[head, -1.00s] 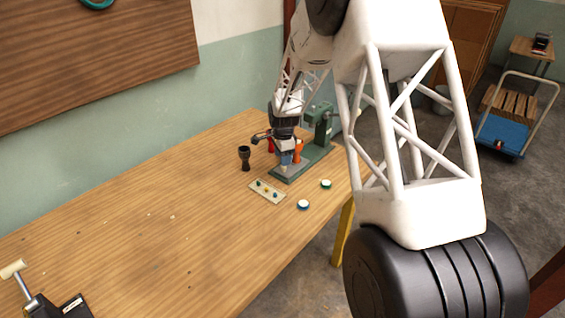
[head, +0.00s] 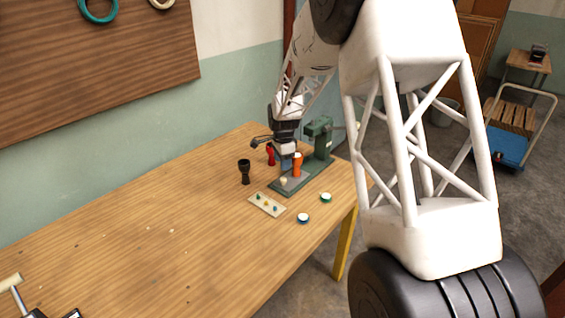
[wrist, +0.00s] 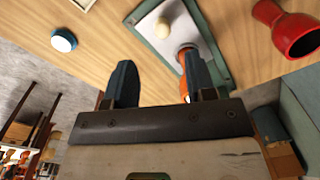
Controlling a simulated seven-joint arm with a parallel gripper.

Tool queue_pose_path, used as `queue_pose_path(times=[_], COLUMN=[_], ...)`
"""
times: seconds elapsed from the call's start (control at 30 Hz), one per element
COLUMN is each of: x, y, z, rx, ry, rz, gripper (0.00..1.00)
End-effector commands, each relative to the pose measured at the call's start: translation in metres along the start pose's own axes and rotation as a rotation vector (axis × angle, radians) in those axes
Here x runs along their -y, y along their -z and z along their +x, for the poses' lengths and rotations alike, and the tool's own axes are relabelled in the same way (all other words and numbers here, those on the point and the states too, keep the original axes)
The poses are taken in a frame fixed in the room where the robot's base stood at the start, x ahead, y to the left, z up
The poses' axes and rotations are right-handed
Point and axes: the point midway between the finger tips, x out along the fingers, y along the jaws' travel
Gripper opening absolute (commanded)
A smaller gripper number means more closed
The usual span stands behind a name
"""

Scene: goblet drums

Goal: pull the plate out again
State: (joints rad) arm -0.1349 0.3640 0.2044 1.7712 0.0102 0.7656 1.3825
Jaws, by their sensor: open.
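A grey plate (head: 293,183) lies on the green base of the press (head: 320,132), with a cream knob (head: 284,181) at its near end. In the wrist view the plate (wrist: 178,42) and knob (wrist: 165,29) show beyond my fingers. An orange goblet drum (head: 297,167) stands upright at the plate's far end; in the wrist view one finger hides most of it. I cannot tell whether it stands on the plate. My gripper (head: 286,163) is open and empty, above and apart from the knob; the wrist view shows its two blue fingers (wrist: 160,80) spread.
A red drum (head: 270,154) and a black drum (head: 244,172) stand left of the press. A cream board with small knobs (head: 266,205) and two round buttons, one (head: 303,217) nearer and one (head: 326,197) farther, lie in front. The table's left side is mostly clear.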

Motion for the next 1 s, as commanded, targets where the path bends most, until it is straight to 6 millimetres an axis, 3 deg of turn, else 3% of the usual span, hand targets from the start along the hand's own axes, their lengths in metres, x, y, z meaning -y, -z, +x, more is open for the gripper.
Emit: queue_pose_path(times=[1.0], x=[0.002], y=[0.0], z=[-0.052], rx=[0.0], ry=[0.0], rz=[0.0], gripper=[0.51])
